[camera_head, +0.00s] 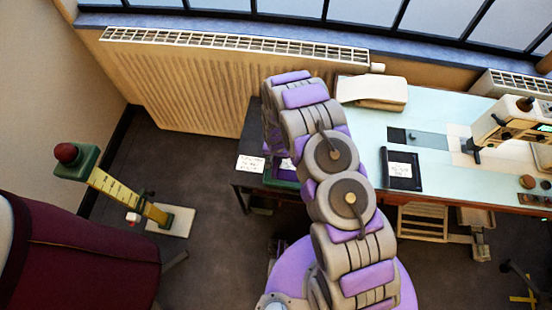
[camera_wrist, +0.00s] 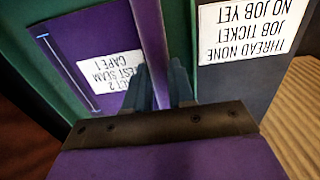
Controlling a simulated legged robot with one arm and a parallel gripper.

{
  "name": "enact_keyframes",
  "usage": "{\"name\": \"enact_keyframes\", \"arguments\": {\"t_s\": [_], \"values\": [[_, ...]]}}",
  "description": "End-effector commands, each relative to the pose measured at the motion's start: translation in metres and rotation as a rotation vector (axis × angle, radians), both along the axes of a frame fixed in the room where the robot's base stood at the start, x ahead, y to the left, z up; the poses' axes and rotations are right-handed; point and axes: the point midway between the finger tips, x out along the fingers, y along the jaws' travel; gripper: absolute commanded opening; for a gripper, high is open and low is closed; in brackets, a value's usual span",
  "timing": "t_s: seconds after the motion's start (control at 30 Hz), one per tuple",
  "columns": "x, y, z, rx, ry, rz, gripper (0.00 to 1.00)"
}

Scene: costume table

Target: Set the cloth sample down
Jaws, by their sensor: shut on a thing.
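In the wrist view my gripper (camera_wrist: 160,88) is shut on a narrow purple strip (camera_wrist: 149,30), which looks like the cloth sample seen nearly edge-on. Beyond it is a flat purple area (camera_wrist: 68,52) with a white label reading in part "ACT 2", "CAPE 1". I cannot tell whether this area and the strip are one piece. A green tray (camera_wrist: 40,75) surrounds the purple area, and whether the sample touches it is unclear. In the head view the green tray (camera_head: 284,180) shows partly beside my arm, which hides my gripper.
A white job ticket (camera_head: 250,163) lies on the dark left table end; the wrist view also shows it (camera_wrist: 245,28). A ribbed radiator (camera_head: 195,85) stands behind. On the pale table (camera_head: 430,105) are a sewing machine (camera_head: 505,122), a black tray (camera_head: 401,183) and a cream box (camera_head: 371,92).

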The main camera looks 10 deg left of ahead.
Motion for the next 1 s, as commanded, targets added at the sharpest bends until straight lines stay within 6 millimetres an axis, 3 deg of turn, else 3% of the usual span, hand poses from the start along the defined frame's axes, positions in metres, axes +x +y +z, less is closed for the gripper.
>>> {"name": "enact_keyframes", "arguments": {"t_s": [0.27, 0.3, 0.53, 0.87, 1.0], "values": [[0.000, 0.001, -0.001, -0.001, 0.001, 0.000, 0.00], [0.000, 0.001, -0.001, -0.002, 0.001, 0.000, 0.26], [0.000, 0.001, -0.001, -0.002, 0.001, 0.000, 0.48], [0.000, 0.001, 0.000, -0.002, 0.000, 0.001, 0.49], [0.000, 0.001, 0.011, -0.001, -0.001, 0.001, 0.49]]}}
